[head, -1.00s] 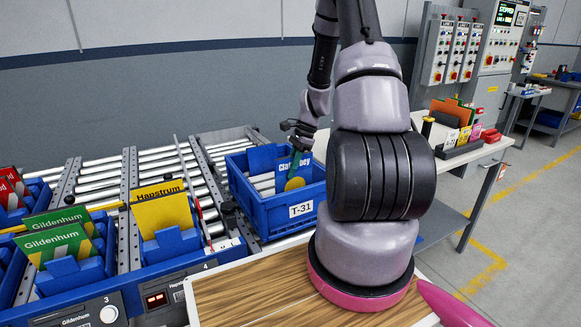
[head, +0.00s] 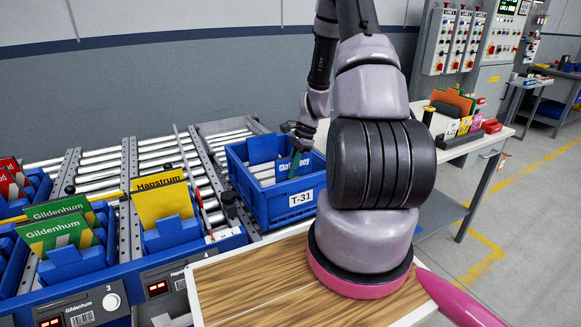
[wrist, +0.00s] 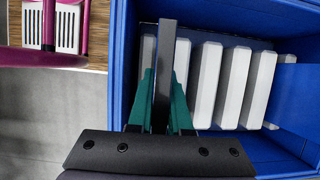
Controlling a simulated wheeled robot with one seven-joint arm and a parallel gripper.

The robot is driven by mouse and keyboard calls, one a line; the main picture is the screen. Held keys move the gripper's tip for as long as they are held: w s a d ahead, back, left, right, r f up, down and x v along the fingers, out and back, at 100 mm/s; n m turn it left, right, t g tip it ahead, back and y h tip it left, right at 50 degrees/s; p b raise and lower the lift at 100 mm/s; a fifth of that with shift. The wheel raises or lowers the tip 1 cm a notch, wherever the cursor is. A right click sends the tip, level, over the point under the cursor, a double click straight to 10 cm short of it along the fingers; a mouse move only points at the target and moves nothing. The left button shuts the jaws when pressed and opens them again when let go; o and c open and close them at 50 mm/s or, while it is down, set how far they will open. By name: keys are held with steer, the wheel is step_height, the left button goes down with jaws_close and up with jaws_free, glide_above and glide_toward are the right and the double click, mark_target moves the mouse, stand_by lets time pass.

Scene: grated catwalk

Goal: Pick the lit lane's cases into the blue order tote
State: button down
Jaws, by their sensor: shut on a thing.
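The blue order tote (head: 291,212), labelled T-31, stands at the end of the roller lanes. My gripper (head: 294,166) is over it with its green fingers pointing down, shut on a blue case (head: 261,154) whose lettering is partly hidden by the gripper. The case's lower part is inside the tote, behind its front wall. In the wrist view the case (wrist: 166,45) is a thin dark upright slab between the fingers (wrist: 163,85), above pale slats in the tote (wrist: 120,60). Yellow Hapstrum cases (head: 160,203) and green Gildenhum cases (head: 58,237) stand in blue holders to the left.
Red cases (head: 10,180) stand at the far left. Lane fronts carry small red-lit displays, one (head: 158,289) on the Hapstrum lane and one (head: 50,323) on the Gildenhum lane. A wooden worktop (head: 255,287) lies in front. A side bench (head: 470,146) holds folders.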

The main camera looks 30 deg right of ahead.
mark_target(289, 157)
steer(key=shift+f, duration=1.05)
steer(key=c, duration=0.8)
jaws_free()
steer(key=shift+o, duration=0.2)
steer(key=o, duration=0.4)
steer(key=shift+r, duration=0.1)
steer(key=shift+r, duration=3.9)
